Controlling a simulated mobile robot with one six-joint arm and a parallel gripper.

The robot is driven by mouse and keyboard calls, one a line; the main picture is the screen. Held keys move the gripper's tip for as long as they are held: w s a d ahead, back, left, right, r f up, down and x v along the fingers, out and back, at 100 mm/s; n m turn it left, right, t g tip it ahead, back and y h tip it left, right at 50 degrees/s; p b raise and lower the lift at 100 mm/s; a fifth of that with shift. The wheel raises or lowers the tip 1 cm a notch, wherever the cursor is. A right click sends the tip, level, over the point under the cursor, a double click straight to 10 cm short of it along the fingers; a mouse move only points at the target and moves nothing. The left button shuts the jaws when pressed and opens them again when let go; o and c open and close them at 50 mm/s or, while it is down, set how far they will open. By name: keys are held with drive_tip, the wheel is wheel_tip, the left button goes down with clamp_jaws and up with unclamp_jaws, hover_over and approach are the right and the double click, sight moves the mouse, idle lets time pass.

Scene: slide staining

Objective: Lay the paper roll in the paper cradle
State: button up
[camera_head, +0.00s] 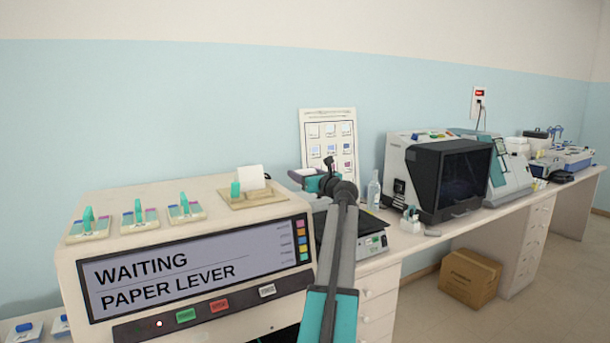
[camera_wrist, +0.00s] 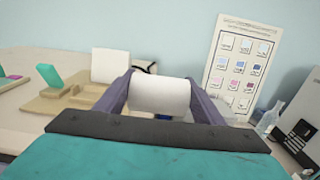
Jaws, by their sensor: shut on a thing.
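My gripper (camera_wrist: 159,92) is shut on the white paper roll (camera_wrist: 160,96), which lies crosswise between the two fingers. In the head view my gripper (camera_head: 308,177) is in the air to the right of the machine's top. The tan paper cradle (camera_wrist: 68,104) is to the left of the roll and apart from it in the wrist view. In the head view the cradle (camera_head: 262,200) sits on the machine top at its right end. A teal lever (camera_wrist: 49,77) stands on it, and a white upright paper piece (camera_wrist: 109,66) stands at its back.
The machine's screen (camera_head: 190,268) reads "WAITING PAPER LEVER". Several small bases with teal levers (camera_head: 138,212) stand on the machine's left top. A chart (camera_head: 329,143) leans on the wall behind my gripper. A clear bottle (camera_head: 374,190) and a dark-fronted device (camera_head: 440,178) stand to the right.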

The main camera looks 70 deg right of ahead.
drive_tip(key=shift+w+a+f+y, duration=0.25)
drive_tip(key=shift+w+a+y, duration=0.05)
drive_tip(key=shift+w+y, duration=0.1)
drive_tip(key=w+y+p, duration=0.1)
drive_tip(key=w+n+y+p, duration=0.1)
drive_tip(key=w+a+n, duration=0.1)
drive_tip(key=w, duration=0.1)
drive_tip(key=shift+f+t+y+p, duration=0.2)
drive_tip(key=shift+t+y+p, duration=0.1)
drive_tip(key=shift+y+p, duration=0.1)
drive_tip(key=w+a+r+n+y+p, duration=0.2)
drive_tip(key=w+a+r+y+p, duration=0.1)
drive_tip(key=w+p, duration=0.6)
drive_tip(key=shift+w+a+r, duration=0.5)
drive_tip(key=shift+w, duration=0.35)
drive_tip(key=shift+f, duration=0.2)
drive_tip(key=shift+f+b, duration=2.25)
drive_tip(key=shift+f, duration=0.95)
drive_tip(key=shift+f, duration=0.3)
